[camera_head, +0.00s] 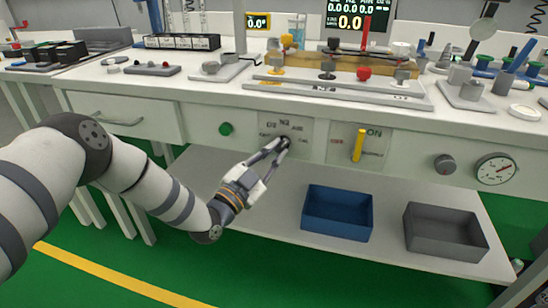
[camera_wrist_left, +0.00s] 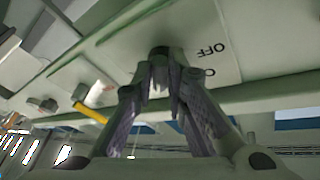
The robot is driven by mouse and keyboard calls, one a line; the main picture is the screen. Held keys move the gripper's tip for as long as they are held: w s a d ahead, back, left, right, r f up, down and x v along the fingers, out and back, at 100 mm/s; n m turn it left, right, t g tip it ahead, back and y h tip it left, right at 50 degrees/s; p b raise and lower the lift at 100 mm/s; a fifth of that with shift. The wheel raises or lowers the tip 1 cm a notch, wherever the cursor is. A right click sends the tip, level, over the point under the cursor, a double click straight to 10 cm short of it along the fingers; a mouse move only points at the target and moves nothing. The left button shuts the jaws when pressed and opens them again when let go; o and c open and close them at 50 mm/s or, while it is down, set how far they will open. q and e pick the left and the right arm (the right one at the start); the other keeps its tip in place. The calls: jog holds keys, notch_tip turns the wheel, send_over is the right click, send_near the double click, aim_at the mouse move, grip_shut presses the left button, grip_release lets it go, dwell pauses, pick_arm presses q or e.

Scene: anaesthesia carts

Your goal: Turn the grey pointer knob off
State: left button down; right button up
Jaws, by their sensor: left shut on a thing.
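The grey pointer knob (camera_head: 285,139) is on a light label plate (camera_head: 299,152) on the bench's white front panel, mostly hidden by my fingertips. In the left wrist view the dark knob (camera_wrist_left: 158,51) stands out from the panel, with the word OFF printed beside it. My left gripper (camera_head: 279,147) reaches up from below and is shut on the knob; its fingertips also show in the left wrist view (camera_wrist_left: 163,76). Which way the pointer faces cannot be told. My right gripper is not in view.
A yellow lever (camera_head: 358,145) sits right of the knob, and a green button (camera_head: 226,129) left. Farther right are a round grey knob (camera_head: 445,164) and a gauge (camera_head: 496,169). A blue bin (camera_head: 337,225) and a grey bin (camera_head: 445,245) stand on the lower shelf.

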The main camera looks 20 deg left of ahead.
pick_arm(q)
jog(key=n+t+y, duration=0.1)
jog(key=n, duration=0.1)
jog(key=n+y+b, duration=0.1)
jog(key=n, duration=0.1)
jog(key=n+t+b, duration=0.1)
jog(key=n, duration=0.2)
jog(key=shift+d+f+t+y, duration=0.3)
jog(key=shift+d+y, duration=0.05)
jog(key=shift+y, duration=0.05)
jog(key=n+g+y, duration=0.1)
jog(key=n+y, duration=0.3)
jog(key=n, duration=0.4)
jog(key=d+n+y+b, duration=0.1)
jog(key=n+y, duration=0.3)
jog(key=n, duration=0.4)
jog(key=r+n+g+y, duration=0.1)
jog(key=n+y, duration=0.3)
jog(key=n, duration=0.5)
jog(key=shift+w+d+g+b, duration=0.1)
jog(key=shift+d+g+b, duration=0.2)
jog(key=shift+d+b, duration=0.1)
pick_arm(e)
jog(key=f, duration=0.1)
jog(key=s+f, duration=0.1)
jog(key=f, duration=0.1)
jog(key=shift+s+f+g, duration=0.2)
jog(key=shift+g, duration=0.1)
